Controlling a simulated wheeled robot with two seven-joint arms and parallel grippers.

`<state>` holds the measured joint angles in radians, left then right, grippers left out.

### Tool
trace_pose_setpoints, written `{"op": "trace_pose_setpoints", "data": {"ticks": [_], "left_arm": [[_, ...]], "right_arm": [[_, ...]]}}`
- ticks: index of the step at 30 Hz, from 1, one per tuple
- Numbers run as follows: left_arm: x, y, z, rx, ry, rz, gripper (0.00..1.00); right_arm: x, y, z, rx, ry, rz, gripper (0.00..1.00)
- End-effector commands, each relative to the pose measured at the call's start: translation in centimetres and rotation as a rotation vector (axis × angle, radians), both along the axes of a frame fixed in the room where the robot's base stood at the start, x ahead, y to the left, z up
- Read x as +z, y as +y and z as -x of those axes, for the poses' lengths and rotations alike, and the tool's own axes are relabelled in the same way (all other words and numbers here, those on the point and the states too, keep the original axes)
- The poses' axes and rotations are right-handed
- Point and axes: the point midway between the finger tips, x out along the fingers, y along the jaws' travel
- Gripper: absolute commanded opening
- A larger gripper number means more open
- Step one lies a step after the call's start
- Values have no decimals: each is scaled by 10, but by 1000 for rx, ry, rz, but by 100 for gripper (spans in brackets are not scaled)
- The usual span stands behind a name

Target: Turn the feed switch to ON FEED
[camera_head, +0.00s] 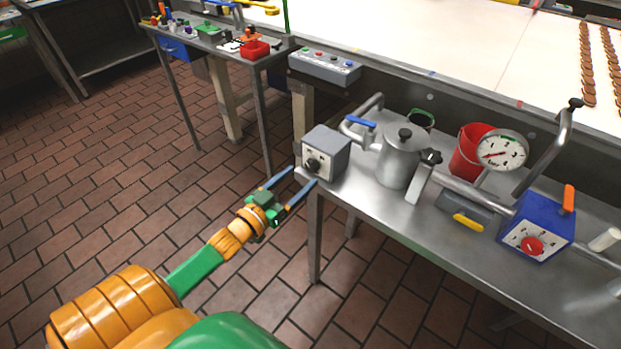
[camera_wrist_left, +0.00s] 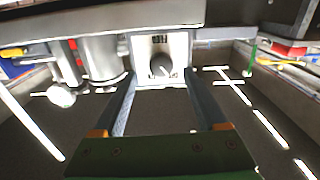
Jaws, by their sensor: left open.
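The feed switch box (camera_head: 333,151) is a small grey box with a pale front plate, at the left end of the steel bench. Its round black knob (camera_head: 313,165) faces my left gripper. My left gripper (camera_head: 300,184) is open and empty, its two blue-grey fingers pointing at the box from a short distance. In the left wrist view the knob (camera_wrist_left: 161,66) shows between and beyond the fingertips (camera_wrist_left: 161,78), seemingly apart from them. The plate's markings are too small to read. My right gripper is in neither view.
On the steel bench (camera_head: 372,195) stand a metal pot (camera_head: 401,158), a red bucket (camera_head: 467,152), a pressure gauge (camera_head: 501,150) and a blue box with a red dial (camera_head: 537,228). A button panel (camera_head: 325,67) is behind the switch box.

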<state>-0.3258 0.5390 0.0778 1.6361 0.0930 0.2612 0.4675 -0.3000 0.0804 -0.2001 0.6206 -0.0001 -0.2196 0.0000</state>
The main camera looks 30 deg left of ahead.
Motion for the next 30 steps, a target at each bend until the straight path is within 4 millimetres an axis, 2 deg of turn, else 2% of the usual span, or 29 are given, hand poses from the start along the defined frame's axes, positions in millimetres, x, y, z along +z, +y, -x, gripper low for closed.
{"op": "trace_pose_setpoints", "data": {"ticks": [3,6,15,16,17,24,30], "left_arm": [[0,-1,-21,1,0,1,74],[-1,-2,-31,1,2,1,74],[-2,-3,-36,2,6,0,74],[-2,-3,-36,2,6,0,72],[-2,-3,-36,2,6,0,63],[-2,-3,-36,2,6,0,0],[-2,-3,-36,2,5,-9,0]], "right_arm": [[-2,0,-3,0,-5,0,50],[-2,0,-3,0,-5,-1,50],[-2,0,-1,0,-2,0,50],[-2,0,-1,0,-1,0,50],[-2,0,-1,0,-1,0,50],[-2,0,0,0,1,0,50],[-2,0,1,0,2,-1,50]]}}
